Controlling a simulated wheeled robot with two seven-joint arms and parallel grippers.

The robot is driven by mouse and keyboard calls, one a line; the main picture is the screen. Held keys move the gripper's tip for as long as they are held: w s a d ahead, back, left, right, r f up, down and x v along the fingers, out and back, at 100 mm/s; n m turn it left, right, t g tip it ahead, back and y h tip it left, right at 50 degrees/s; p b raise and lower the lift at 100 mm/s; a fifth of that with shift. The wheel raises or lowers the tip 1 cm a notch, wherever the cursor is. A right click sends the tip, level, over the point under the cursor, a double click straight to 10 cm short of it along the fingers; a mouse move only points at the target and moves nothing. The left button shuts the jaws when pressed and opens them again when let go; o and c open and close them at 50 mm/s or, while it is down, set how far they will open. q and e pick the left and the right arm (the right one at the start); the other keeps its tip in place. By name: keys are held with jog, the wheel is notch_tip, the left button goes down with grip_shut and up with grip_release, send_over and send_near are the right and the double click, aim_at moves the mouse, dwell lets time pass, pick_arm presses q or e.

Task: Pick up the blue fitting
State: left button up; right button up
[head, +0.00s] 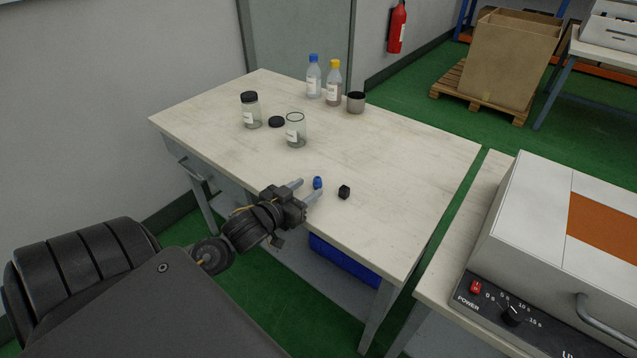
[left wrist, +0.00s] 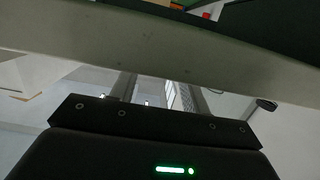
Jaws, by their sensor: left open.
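The blue fitting (head: 318,183) is a small blue piece on the pale worktable, near its front edge. A small black piece (head: 344,192) lies just right of it. My left gripper (head: 312,188) is at the table's front edge, its two grey fingers apart and empty, pointing toward the blue fitting. The fitting appears just beyond the fingertips; I cannot tell the exact gap or height. In the left wrist view the fingers (left wrist: 160,92) show under a broad pale band, and the fitting is not visible there. My right gripper is not in view.
A machine (head: 560,220) stands right. The table's right half is clear.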

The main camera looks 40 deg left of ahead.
aim_at(315, 184)
pick_arm(q)
jog(key=shift+w+f, duration=0.2)
jog(key=shift+w, duration=1.15)
jog(key=shift+w+f, duration=0.2)
jog(key=shift+w, duration=1.1)
grip_shut()
